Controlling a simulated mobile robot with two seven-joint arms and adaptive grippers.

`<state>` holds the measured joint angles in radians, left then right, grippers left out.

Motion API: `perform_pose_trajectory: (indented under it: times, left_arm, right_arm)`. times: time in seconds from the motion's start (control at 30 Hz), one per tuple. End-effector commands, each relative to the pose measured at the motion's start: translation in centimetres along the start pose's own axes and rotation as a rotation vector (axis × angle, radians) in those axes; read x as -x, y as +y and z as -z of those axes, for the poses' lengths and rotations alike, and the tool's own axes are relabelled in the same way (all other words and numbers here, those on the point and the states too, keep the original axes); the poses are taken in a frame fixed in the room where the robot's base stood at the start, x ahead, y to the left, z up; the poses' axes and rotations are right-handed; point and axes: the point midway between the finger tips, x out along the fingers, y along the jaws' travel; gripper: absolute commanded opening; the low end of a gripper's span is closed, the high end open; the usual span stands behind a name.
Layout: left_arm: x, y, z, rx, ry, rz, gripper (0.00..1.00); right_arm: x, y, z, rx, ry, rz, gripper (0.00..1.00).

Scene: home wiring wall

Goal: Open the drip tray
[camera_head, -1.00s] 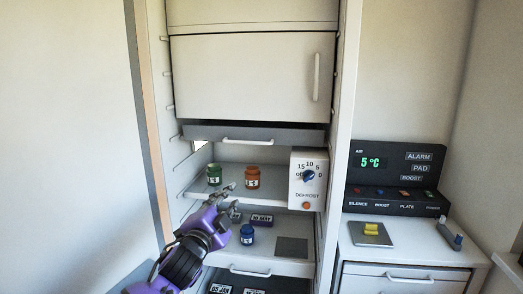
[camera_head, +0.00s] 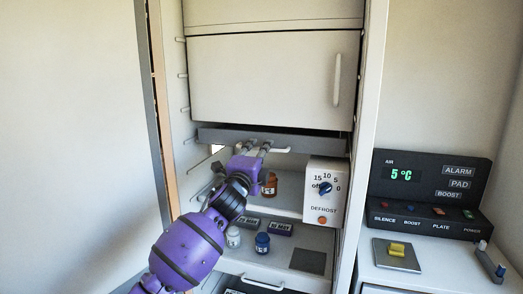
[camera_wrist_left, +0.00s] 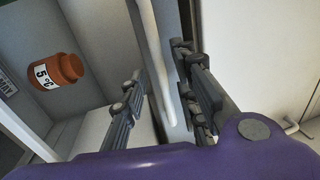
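The drip tray (camera_head: 215,134) is a dark grey, shallow front just below the white freezer door in the head view. It sits in under the compartment and has a white bar handle (camera_head: 281,150). My left gripper (camera_head: 258,147) is up at the left part of this handle. In the left wrist view, the white handle (camera_wrist_left: 153,50) runs between the two fingers of my left gripper (camera_wrist_left: 160,80). The fingers are apart, with gaps beside the bar, so they look open around it. Contact with the handle cannot be told. My right gripper is not in view.
The freezer door (camera_head: 270,80) is above. Below are an orange jar (camera_head: 270,184), also in the wrist view (camera_wrist_left: 57,70), the defrost dial box (camera_head: 324,192), a white jar (camera_head: 233,237) and a blue jar (camera_head: 262,243). A control panel (camera_head: 430,185) stands right of the cabinet.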

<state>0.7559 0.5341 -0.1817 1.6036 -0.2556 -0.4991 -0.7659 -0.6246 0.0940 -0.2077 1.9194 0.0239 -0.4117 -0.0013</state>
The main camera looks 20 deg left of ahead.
Motion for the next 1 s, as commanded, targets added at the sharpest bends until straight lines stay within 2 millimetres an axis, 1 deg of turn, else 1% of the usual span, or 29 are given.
perform_pose_trajectory:
  times: [0.03,0.1,0.2,0.47,0.67,0.7,1.0]
  left_arm:
    - [-0.6,-0.3,0.0,0.001,0.000,0.004,0.28]
    - [-1.1,-0.3,0.0,0.001,0.000,0.003,0.28]
    - [-1.5,-0.2,0.0,0.001,0.000,0.002,0.28]
    - [-1.6,-0.1,0.1,0.001,0.001,0.002,0.28]
    - [-1.6,-0.1,0.0,0.001,0.001,0.002,0.02]
    - [-1.6,-0.1,0.0,0.001,0.001,0.002,0.00]
    - [-1.6,-0.1,0.0,0.001,0.001,0.001,0.00]
  right_arm:
    - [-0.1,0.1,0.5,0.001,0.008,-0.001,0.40]
    - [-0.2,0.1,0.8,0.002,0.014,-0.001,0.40]
    - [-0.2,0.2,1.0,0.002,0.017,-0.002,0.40]
    - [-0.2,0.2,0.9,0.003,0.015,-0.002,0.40]
    - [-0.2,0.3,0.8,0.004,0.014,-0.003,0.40]
    - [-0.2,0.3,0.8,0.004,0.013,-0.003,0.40]
    - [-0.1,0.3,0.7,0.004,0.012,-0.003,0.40]
